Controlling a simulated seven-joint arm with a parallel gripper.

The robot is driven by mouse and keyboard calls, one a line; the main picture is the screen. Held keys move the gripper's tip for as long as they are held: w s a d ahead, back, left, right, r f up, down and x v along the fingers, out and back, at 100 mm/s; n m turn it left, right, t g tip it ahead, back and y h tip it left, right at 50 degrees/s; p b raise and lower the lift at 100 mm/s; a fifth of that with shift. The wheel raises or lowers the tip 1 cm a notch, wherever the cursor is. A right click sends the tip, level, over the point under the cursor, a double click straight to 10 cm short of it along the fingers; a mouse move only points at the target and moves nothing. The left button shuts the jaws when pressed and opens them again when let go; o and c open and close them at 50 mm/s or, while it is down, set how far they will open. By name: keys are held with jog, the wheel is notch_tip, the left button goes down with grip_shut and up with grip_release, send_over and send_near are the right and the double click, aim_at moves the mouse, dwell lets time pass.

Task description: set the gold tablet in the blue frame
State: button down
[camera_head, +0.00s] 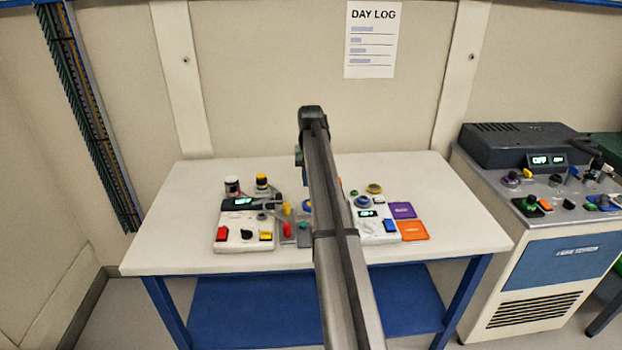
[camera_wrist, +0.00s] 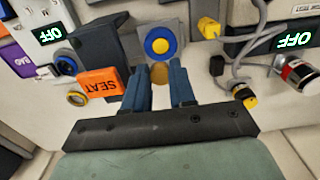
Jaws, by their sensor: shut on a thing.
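A gold tablet (camera_wrist: 159,76), seen as a small round gold face, is between the two blue fingers of my gripper (camera_wrist: 161,80) in the wrist view. The fingers are shut on it. Just beyond them is a blue ring (camera_wrist: 148,46) with a yellow centre on a grey plate, which looks like the blue frame. The tablet appears apart from it, but I cannot tell the height between them. In the head view my arm mostly covers this spot, and only a bit of the blue ring (camera_head: 307,204) shows. My gripper is hidden there.
An orange SEAT block (camera_wrist: 100,83) and a dark block (camera_wrist: 100,42) stand left of the fingers.

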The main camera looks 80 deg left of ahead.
jog(key=shift+f, duration=3.1)
jog(key=shift+f, duration=0.6)
jog(key=c, duration=0.8)
grip_release()
jog(key=shift+c, duration=0.2)
jog(key=shift+r, duration=0.15)
notch_tip(320, 180, up, 14)
jog(key=shift+f, duration=0.2)
